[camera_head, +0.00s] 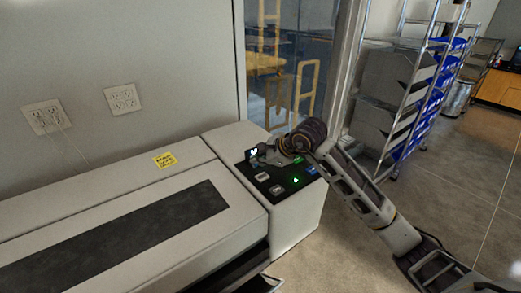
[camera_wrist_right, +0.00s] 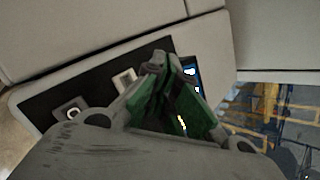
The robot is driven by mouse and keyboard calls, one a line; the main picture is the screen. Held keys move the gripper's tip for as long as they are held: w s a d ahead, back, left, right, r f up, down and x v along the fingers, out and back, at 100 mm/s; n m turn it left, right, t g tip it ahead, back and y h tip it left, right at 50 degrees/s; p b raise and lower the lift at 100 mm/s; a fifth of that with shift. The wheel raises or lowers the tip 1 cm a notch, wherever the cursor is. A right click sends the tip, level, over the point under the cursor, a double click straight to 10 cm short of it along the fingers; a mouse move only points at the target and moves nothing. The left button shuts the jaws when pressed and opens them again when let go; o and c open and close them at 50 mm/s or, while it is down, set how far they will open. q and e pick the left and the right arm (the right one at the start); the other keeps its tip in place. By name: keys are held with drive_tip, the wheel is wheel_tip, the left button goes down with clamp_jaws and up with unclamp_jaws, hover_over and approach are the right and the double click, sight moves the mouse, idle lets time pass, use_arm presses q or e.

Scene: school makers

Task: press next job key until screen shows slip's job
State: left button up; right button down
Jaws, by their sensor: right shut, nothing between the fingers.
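The control panel (camera_head: 284,190) is a black plate on the end housing of a long pale machine. It carries light keys (camera_head: 262,177) (camera_head: 277,190), a lit green spot (camera_head: 296,180) and a blue patch (camera_head: 312,171). A small dark display (camera_head: 252,154) with a white mark shows at its far left, partly behind my gripper; its content is unreadable. A yellow slip (camera_head: 164,160) lies on the machine's lid, its writing too small to read. My left gripper is out of view.
The wall with two outlet plates (camera_head: 45,117) (camera_head: 122,99) stands behind the machine. A glazed partition is beyond the panel, with yellow furniture (camera_head: 305,85) behind it. A wire rack (camera_head: 400,95) with blue bins stands at the right. Floor right of the machine is open.

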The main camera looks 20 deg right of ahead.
drive_tip(key=shift+r+p, duration=0.4)
drive_tip(key=shift+r, duration=0.75)
drive_tip(key=shift+s, duration=0.1)
